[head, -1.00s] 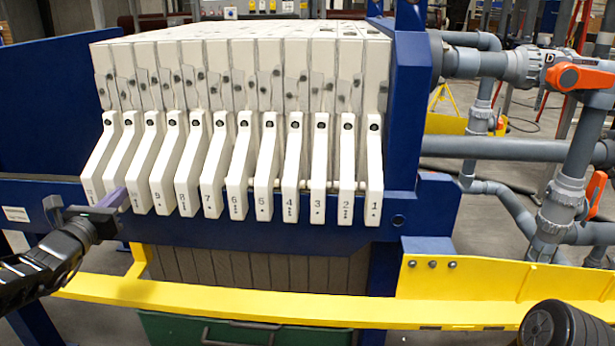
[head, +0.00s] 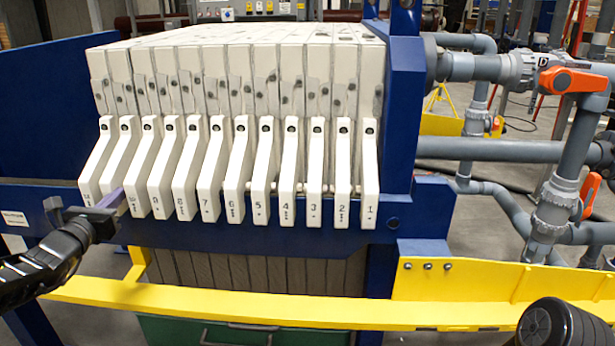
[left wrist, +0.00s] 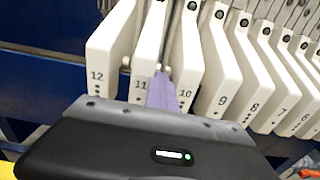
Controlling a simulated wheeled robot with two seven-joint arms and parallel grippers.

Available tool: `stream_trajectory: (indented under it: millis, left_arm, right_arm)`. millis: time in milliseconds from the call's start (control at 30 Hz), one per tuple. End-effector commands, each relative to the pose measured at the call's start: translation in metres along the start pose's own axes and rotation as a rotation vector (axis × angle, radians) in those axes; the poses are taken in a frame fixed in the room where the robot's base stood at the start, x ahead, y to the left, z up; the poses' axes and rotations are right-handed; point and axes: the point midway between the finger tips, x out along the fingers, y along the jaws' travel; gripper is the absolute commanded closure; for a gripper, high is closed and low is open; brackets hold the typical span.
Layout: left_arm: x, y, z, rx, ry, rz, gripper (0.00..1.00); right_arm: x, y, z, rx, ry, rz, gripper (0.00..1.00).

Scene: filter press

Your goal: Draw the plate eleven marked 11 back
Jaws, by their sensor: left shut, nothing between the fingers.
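Plate eleven is a white plate with a slanted handle marked 11 (left wrist: 150,45), between the handles marked 12 (left wrist: 112,45) and 10 (left wrist: 190,60) in the left wrist view. In the head view its handle (head: 117,158) is second from the left in the row. My left gripper (left wrist: 163,78) is shut and empty. Its purple fingertips reach up in front of the narrow gap between handles 11 and 10 and overlap their lower ends. I cannot tell whether they touch. The gripper also shows at the row's lower left in the head view (head: 122,194). My right gripper is out of view.
A blue rail (head: 280,233) runs behind the lower handle ends. A yellow bar (head: 240,304) crosses in front, lower down. A blue upright (head: 402,110) bounds the plates on the right. Grey pipes with orange valve handles (head: 572,80) stand beyond it.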

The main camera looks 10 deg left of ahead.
Motion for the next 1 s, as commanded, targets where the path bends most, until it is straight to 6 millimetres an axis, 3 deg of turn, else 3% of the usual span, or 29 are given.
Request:
stream_trajectory:
  millis: [33,200,1000]
  left_arm:
    - [-0.002,0.013,0.005,0.001,-0.003,0.02,1.0]
    - [-0.003,0.026,0.005,0.002,-0.004,0.024,1.0]
    - [-0.002,0.069,0.004,0.0,-0.002,0.015,1.0]
  right_arm:
    - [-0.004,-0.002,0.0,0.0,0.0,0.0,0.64]
    - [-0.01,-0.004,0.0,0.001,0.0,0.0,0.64]
    - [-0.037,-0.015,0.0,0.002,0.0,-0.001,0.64]
